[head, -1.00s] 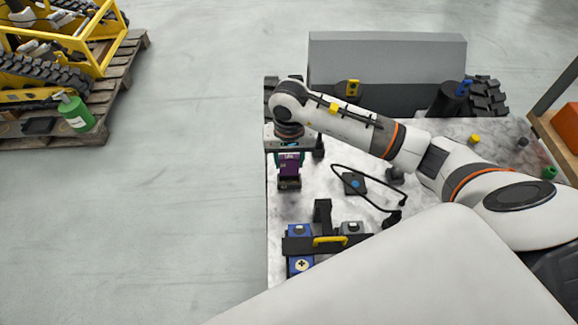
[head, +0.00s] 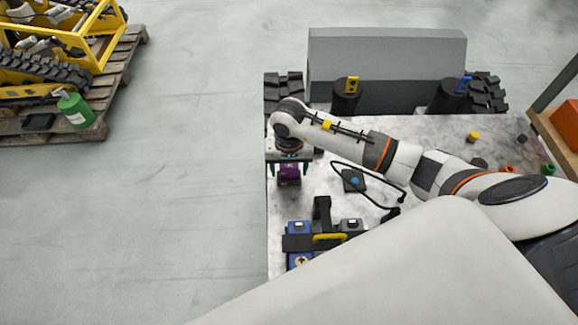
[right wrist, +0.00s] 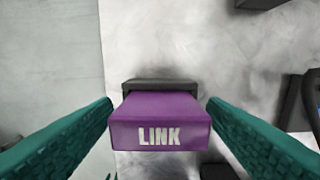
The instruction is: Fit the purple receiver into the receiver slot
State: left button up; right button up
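The purple receiver (head: 289,171), lettered LINK, stands at the black receiver slot (head: 289,184) near the left edge of the marbled table. In the right wrist view, the receiver (right wrist: 160,125) looks level, with the dark slot rim (right wrist: 160,84) showing behind it. How deep it sits cannot be told. My right gripper (head: 289,168) is over it, with green fingers spread on both sides. The right wrist view shows this open gripper (right wrist: 160,120) with narrow gaps between fingers and receiver. My left gripper is not in view.
A blue and black unit with a yellow handle (head: 329,238) stands nearer on the table. A dark block with a cable (head: 353,181) lies to the right. Black cylinders (head: 345,98) and a grey box (head: 390,65) are at the back. Open floor lies left.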

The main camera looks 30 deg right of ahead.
aim_at(289, 166)
jog(key=shift+r+p, duration=0.25)
jog(key=shift+p, duration=0.05)
jog(key=shift+w+r+b, duration=0.1)
jog(key=shift+r+b, duration=0.2)
jog(key=shift+r, duration=0.05)
notch_tip(289, 166, up, 11)
jog(key=b, duration=0.2)
jog(key=shift+b, duration=0.4)
